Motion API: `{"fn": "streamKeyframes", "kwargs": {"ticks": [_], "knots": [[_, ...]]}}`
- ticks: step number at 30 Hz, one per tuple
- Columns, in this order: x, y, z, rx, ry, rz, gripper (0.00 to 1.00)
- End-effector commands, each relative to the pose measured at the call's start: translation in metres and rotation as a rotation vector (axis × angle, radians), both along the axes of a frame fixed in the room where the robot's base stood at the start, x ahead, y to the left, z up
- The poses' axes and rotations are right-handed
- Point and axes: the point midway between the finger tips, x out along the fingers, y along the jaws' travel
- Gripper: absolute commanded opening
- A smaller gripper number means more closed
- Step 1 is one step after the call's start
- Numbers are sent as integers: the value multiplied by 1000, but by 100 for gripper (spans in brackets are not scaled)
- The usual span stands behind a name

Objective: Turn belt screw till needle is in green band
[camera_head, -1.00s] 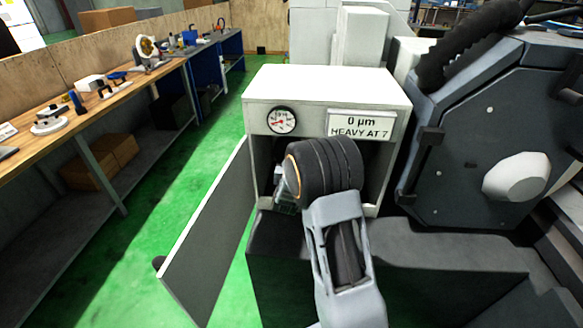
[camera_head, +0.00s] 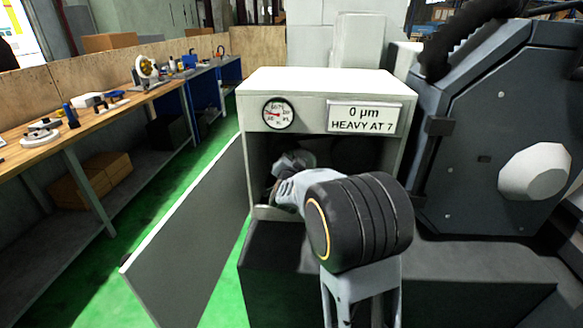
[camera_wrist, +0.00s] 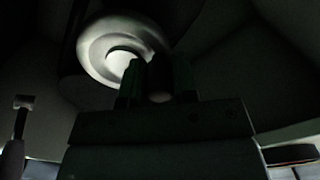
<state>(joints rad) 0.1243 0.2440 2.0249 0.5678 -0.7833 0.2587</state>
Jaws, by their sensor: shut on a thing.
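The gauge (camera_head: 278,114) is on the upper left front of the white cabinet (camera_head: 310,82). Its red needle points left; the green band is too small to make out. My gripper (camera_wrist: 157,80) is inside the open cabinet, its fingertips hidden in the head view by my wrist and the cabinet wall. In the dark wrist view its fingers are shut on a small dark piece, seemingly the belt screw (camera_wrist: 160,78). A round metal pulley (camera_wrist: 122,45) is just beyond the fingers.
The cabinet door (camera_head: 190,235) stands open to the left. A sign (camera_head: 364,117) reads "0 µm HEAVY AT 7". The dark grinder body (camera_head: 470,150) is close on the right. A workbench (camera_head: 110,105) runs along the left. A pale round-headed rod (camera_wrist: 22,102) shows at left in the wrist view.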

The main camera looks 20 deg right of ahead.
Motion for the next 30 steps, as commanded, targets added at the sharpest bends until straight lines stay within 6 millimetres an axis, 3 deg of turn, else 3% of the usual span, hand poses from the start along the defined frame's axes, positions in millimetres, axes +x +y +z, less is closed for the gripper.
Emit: {"fn": "streamKeyframes", "kwargs": {"ticks": [14, 15, 21, 23, 30], "knots": [[0, 0, 1, 14, -8, 0, 3], [0, 0, 1, 14, -8, 0, 27], [0, -1, 1, 13, -7, 0, 46], [0, -1, 1, 13, -7, 0, 52], [-1, 0, 1, 13, -7, -1, 52]]}}
